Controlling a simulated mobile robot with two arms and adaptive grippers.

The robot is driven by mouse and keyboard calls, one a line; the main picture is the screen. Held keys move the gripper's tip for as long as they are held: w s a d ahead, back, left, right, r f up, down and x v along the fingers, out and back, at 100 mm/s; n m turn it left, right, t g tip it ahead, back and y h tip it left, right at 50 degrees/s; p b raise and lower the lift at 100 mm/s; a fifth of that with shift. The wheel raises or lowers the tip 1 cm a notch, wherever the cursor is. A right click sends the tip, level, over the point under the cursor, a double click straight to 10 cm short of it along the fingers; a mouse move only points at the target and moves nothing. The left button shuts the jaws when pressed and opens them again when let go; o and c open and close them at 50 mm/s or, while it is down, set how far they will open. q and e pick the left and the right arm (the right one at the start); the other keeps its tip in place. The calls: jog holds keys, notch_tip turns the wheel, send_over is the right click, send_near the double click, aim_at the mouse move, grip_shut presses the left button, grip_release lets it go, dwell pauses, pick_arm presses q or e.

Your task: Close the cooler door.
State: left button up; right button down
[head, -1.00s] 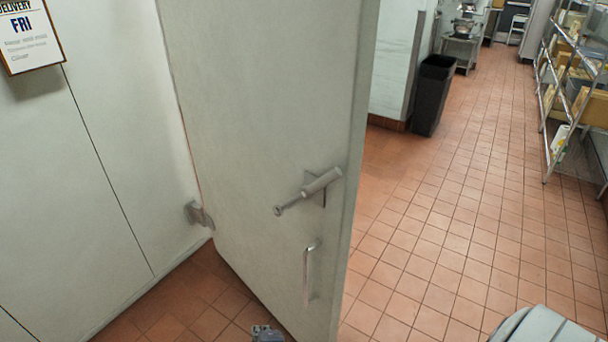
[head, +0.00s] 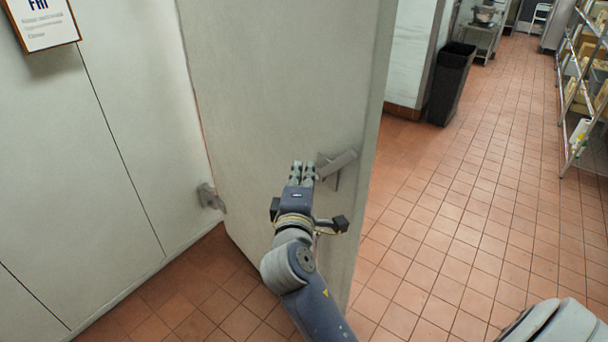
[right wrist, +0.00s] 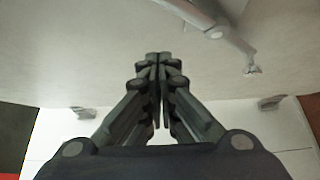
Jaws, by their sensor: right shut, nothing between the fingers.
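The cooler door (head: 270,70) is a large pale grey panel standing open, hinged at its left edge beside the white wall. Its latch handle (head: 340,162) sticks out near the right edge. My right gripper (head: 303,168) is shut and empty, in front of the door face just left of the latch handle. My arm hides the lower pull bar. In the right wrist view, the closed fingers (right wrist: 158,60) point at the door surface (right wrist: 80,45), with the latch handle (right wrist: 210,22) above right. I cannot tell whether the fingers touch the door. My left gripper is not in view.
A hinge (head: 210,197) joins the door to the white wall (head: 100,130), where a framed sign (head: 45,25) hangs. Open tiled floor (head: 450,210) lies right of the door. A black bin (head: 452,85) and a metal shelf rack (head: 582,90) stand farther back.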

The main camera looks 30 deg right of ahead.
aim_at(320, 139)
jog(key=shift+w+d+p, duration=0.4)
jog(key=shift+w+d, duration=0.4)
jog(key=shift+d, duration=0.4)
jog(key=shift+w+d+p, duration=0.45)
jog(key=shift+w+d, duration=0.35)
jog(key=shift+d, duration=0.35)
jog(key=shift+w+d+p, duration=0.4)
jog(key=shift+w+d, duration=0.4)
jog(key=shift+d, duration=0.4)
